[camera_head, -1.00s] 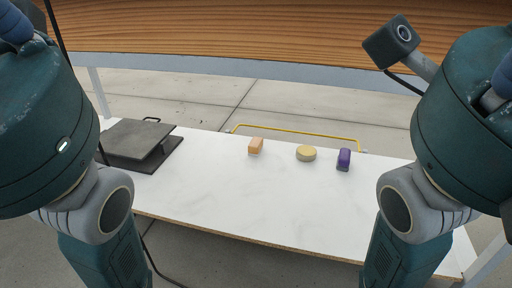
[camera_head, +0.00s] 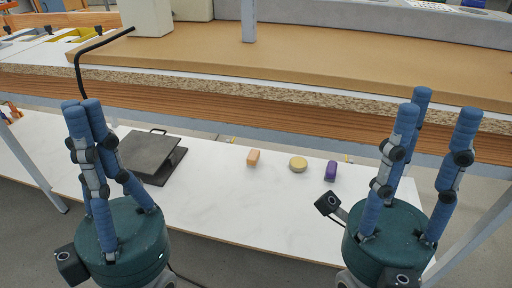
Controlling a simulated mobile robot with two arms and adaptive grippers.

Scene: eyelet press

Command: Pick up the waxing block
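Three small items lie apart on the white table (camera_head: 240,215): an orange block (camera_head: 253,157), a round pale-yellow piece (camera_head: 298,164) and a purple block (camera_head: 330,170). I cannot tell for sure which is the waxing block. My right gripper (camera_head: 438,108) is at the right, fingers up and spread apart, empty. Neither gripper touches any of the three items.
A dark flat press-like plate (camera_head: 148,152) stands on the table's left part. A raised brown work surface (camera_head: 300,68) with a thick edge lies beyond the white table. The table front is clear.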

